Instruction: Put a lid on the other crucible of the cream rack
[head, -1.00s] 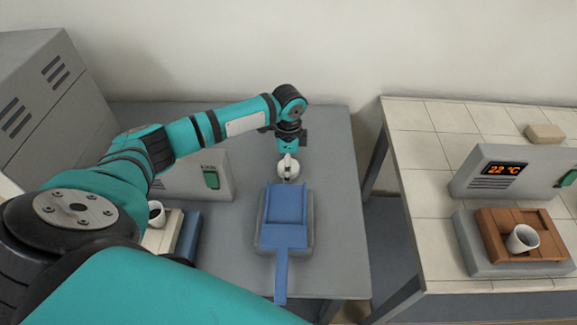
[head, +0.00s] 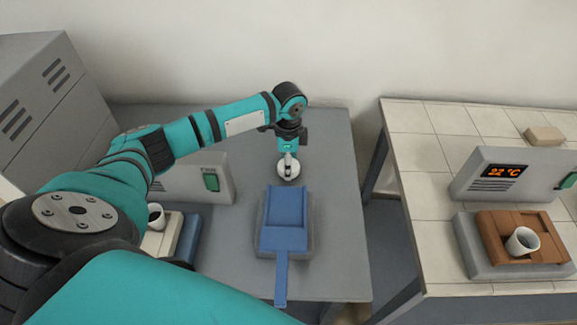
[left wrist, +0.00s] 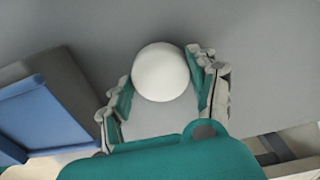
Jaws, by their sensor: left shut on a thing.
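My left gripper (head: 288,163) is over the grey table, just behind the blue tray. It is shut on a white round lid (left wrist: 161,72), which sits between its two fingers in the left wrist view. The lid also shows below the gripper in the head view (head: 288,174). The cream rack (head: 152,243) is at the left of the table, largely hidden by my left arm. One white crucible (head: 156,216) with a dark open mouth shows on it; the rest of the rack is hidden. My right gripper is not in view.
A blue tray with a handle (head: 284,240) lies on a grey block mid-table. A furnace with a green switch (head: 211,181) stands behind the rack.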

